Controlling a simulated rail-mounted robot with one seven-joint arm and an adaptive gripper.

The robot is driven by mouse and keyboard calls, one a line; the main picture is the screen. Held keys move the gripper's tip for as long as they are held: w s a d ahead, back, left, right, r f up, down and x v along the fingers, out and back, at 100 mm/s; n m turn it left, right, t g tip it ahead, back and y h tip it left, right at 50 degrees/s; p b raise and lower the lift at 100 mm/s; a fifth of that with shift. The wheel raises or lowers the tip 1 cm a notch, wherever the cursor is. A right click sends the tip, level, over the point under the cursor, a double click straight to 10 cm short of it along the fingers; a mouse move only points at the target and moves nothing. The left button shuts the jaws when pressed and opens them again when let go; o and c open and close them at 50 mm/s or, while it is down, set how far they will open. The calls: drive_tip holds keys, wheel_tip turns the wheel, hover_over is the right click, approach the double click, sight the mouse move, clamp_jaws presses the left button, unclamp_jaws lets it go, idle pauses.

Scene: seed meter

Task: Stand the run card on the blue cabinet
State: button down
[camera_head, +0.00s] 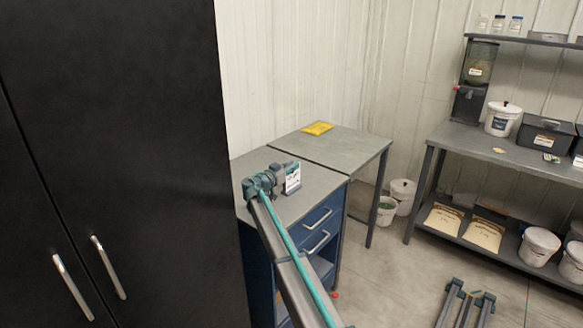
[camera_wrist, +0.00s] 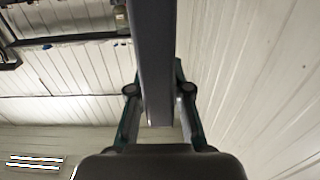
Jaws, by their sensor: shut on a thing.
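The run card (camera_head: 293,178), a small white printed card with a dark edge, is upright at the blue cabinet's grey top, near its right edge. The blue cabinet (camera_head: 316,222) has drawers with pale handles. My gripper (camera_head: 281,174) is shut on the card from the left, low over the top. I cannot tell whether the card's lower edge touches the surface. In the wrist view, my gripper's fingers (camera_wrist: 158,92) close on both sides of a dark grey slab (camera_wrist: 153,50), seen edge-on; its printed face is hidden there.
A grey table (camera_head: 345,148) with a yellow packet (camera_head: 318,128) adjoins the cabinet behind. A tall black cupboard (camera_head: 120,120) stands close at the left. A grey bench (camera_head: 470,143) at the right holds a white bucket (camera_head: 502,120) and dark boxes. The cabinet top left of my gripper is clear.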

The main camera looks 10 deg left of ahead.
drive_tip(key=shift+f, duration=0.2)
drive_tip(key=c, duration=1.1)
unclamp_jaws()
drive_tip(key=shift+r, duration=0.1)
drive_tip(key=shift+r, duration=0.2)
drive_tip(key=shift+s+a+f, duration=0.15)
drive_tip(key=shift+s, duration=0.15)
drive_tip(key=shift+b+v, duration=0.55)
drive_tip(key=shift+v, duration=0.55)
drive_tip(key=shift+s+a, duration=0.35)
drive_tip(key=shift+s, duration=0.2)
